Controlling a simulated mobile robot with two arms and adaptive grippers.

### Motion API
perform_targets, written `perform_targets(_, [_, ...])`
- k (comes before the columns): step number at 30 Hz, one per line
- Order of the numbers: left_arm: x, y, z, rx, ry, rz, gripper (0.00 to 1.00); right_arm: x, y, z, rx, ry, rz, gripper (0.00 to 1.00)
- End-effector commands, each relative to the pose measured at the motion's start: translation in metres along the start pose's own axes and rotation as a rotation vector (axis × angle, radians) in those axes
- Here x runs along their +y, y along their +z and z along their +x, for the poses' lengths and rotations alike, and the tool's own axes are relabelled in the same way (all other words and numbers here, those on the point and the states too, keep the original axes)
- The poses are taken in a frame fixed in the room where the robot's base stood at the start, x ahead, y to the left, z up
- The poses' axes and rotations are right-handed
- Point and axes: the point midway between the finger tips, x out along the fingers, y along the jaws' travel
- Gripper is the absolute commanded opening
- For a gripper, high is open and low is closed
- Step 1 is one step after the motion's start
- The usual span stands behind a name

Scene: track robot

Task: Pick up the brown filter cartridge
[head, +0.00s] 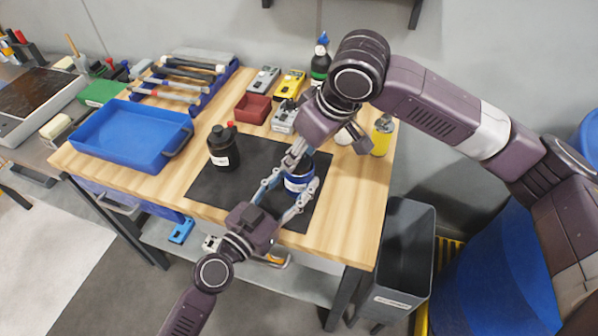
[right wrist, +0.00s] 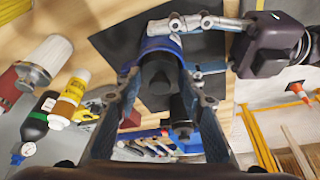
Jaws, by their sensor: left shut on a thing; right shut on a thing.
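A blue round housing (head: 299,183) with a white label stands on the black mat (head: 262,163). My left gripper (head: 296,180) is shut around its sides. My right gripper (head: 318,154) comes down from above at the housing's top. In the right wrist view the right fingers (right wrist: 161,82) close on a dark round part (right wrist: 159,72) at the top of the blue housing (right wrist: 155,46). I cannot pick out a brown filter cartridge for certain.
A dark bottle with a red cap (head: 223,150) stands left of the housing. A blue tray (head: 130,133), a red bin (head: 252,108), a yellow bottle (head: 381,138) and a green-labelled bottle (head: 320,66) are on the wooden bench. A grey bin (head: 403,250) stands on the floor right of it.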

Motion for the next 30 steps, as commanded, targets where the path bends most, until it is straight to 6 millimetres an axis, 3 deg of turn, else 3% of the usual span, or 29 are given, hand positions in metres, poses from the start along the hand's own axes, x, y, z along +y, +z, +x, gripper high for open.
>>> perform_targets(3, [0.0, 0.0, 0.0, 0.001, -0.001, 0.0, 0.16, 0.0, 0.0, 0.0, 0.0, 0.0, 0.0, 0.0])
perform_targets(14, [0.0, -0.001, 0.0, 0.001, -0.001, 0.0, 0.16, 0.0, -0.003, -0.006, 0.003, 0.001, 0.0, 0.0])
perform_targets(24, [0.0, 0.0, 0.0, 0.001, 0.0, 0.0, 0.16, 0.001, -0.028, -0.064, 0.005, 0.003, 0.0, 0.0])
perform_targets(30, [0.0, 0.0, 0.0, 0.0, 0.0, 0.0, 0.16, 0.0, -0.037, -0.088, 0.002, 0.001, 0.001, 0.0])
